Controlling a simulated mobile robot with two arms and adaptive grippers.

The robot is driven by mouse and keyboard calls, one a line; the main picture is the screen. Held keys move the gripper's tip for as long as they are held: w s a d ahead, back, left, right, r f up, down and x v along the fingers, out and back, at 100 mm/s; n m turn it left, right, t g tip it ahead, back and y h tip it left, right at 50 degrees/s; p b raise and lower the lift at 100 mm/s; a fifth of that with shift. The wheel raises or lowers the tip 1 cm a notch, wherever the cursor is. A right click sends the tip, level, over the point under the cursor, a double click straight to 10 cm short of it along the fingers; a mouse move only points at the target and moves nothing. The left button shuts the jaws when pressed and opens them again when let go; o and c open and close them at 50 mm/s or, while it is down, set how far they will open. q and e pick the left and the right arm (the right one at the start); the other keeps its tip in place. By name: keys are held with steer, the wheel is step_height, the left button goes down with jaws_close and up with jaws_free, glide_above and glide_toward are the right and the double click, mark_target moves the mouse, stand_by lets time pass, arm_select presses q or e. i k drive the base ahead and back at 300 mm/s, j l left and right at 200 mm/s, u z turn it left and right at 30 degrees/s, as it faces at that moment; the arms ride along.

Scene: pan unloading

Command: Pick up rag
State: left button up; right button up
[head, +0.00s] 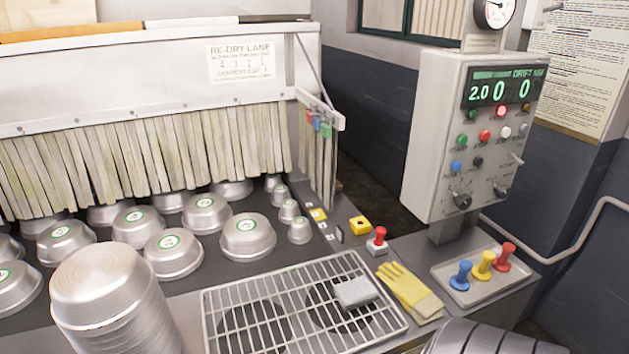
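A small grey folded cloth, which looks like the rag (355,292), lies on the right part of a wire grate (262,293). The grate sits over dark round openings at the front of the counter. The cloth is fully visible, with nothing over it.
Yellow gloves (408,292) lie right of the grate. A red-knobbed switch (377,241) stands behind them. A tray (452,287) holds blue, yellow and red handles. Stacked pans (103,290) rise at front left. A control box (440,140) stands at back right.

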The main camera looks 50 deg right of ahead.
mark_target(356, 292)
steer(key=z, duration=1.9)
